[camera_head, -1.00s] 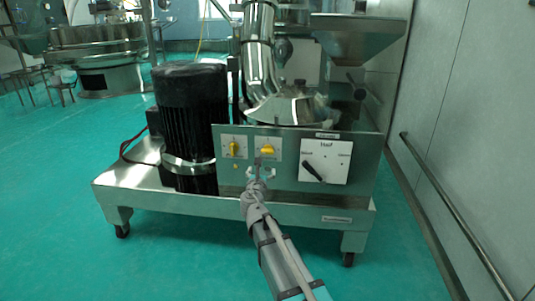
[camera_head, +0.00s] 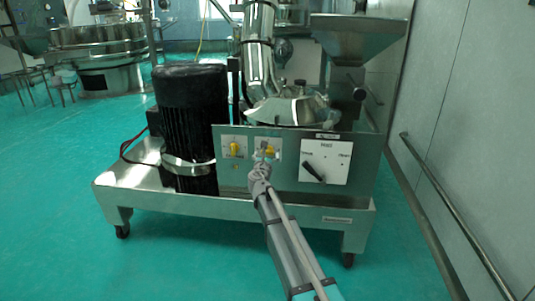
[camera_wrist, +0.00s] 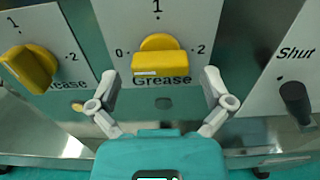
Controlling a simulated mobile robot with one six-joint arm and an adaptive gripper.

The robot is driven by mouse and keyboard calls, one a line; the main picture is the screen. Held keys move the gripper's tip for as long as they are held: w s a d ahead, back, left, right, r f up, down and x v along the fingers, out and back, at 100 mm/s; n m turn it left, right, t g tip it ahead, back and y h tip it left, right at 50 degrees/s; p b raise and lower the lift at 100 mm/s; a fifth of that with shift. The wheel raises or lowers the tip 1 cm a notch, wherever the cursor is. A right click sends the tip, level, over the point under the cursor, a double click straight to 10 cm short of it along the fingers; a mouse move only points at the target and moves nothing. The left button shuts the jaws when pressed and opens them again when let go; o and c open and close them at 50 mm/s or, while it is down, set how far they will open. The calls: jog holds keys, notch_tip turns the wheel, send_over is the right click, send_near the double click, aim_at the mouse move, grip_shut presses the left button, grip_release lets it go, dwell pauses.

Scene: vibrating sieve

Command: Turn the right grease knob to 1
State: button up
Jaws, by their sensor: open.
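The right grease knob (camera_wrist: 157,57) is yellow, on a white plate with 0 at left, 1 on top and 2 at right. Its grip bar lies across, level between 0 and 2, with a pale line on its left part. My gripper (camera_wrist: 161,78) is open in the wrist view, one finger on each side of the knob and slightly below it. It looks empty, and I cannot tell whether a finger touches the knob. In the head view my gripper (camera_head: 266,154) partly covers the right knob (camera_head: 271,152).
The left grease knob (camera_wrist: 28,68) is close by on the left. A black-handled switch (camera_wrist: 296,101) marked Shut is at right, on a white plate (camera_head: 337,155). A black motor (camera_head: 190,115) stands left of the panel. The floor in front is clear.

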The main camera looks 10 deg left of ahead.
jog(key=shift+w, duration=1.05)
jog(key=c, duration=1)
